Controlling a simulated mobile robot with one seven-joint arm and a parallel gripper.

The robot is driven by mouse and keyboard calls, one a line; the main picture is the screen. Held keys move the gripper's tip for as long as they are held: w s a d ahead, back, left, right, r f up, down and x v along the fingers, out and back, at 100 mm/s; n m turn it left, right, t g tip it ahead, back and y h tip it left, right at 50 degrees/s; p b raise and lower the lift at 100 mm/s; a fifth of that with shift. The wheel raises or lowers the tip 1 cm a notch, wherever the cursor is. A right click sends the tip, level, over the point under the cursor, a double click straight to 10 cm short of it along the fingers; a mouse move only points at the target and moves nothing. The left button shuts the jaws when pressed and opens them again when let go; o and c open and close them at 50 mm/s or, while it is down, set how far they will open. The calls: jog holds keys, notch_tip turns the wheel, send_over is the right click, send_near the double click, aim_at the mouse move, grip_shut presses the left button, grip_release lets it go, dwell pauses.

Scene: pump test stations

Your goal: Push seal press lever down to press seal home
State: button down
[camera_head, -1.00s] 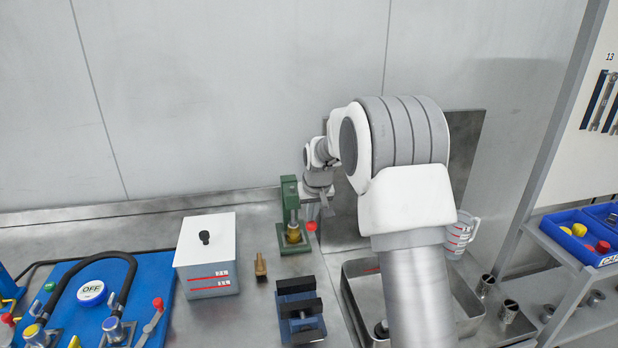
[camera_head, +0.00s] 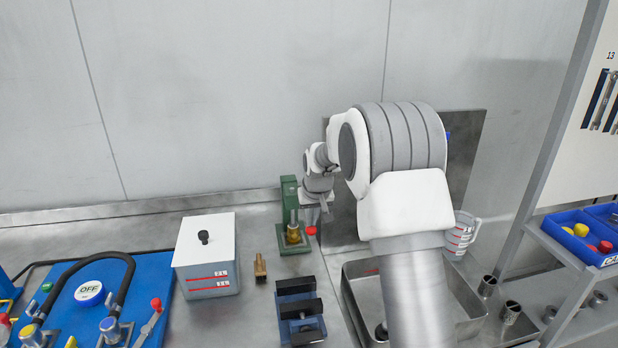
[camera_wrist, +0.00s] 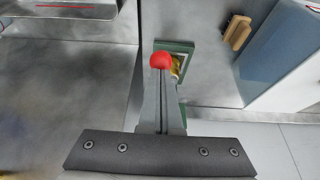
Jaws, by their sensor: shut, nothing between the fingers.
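The green seal press (camera_head: 289,192) stands on the bench near the back wall, with a brass piece (camera_head: 293,235) on its base. Its lever ends in a red knob (camera_head: 311,230), low at the right of the press. My gripper (camera_head: 325,208) is just above and right of the knob, fingers shut and empty, pointing down. In the wrist view the fingertips (camera_wrist: 161,74) overlap the near edge of the red knob (camera_wrist: 161,60); I cannot tell for sure whether they touch. The fingers hide most of the lever arm and part of the green base (camera_wrist: 178,45).
A white-topped grey box (camera_head: 205,245), a small brass fitting (camera_head: 260,266) and a dark blue vise (camera_head: 299,310) stand left and in front. A steel tray (camera_head: 357,300) and a measuring jug (camera_head: 461,232) are at the right. A dark metal panel (camera_head: 340,215) stands behind my arm.

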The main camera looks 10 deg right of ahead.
jog(key=shift+f, duration=0.5)
dwell(0.8)
jog(key=shift+r, duration=0.1)
jog(key=shift+r+p, duration=0.75)
jog(key=shift+r, duration=0.9)
notch_tip(320, 180, up, 6)
jog(key=w+p, duration=0.1)
jog(key=p, duration=0.3)
jog(key=shift+w, duration=0.1)
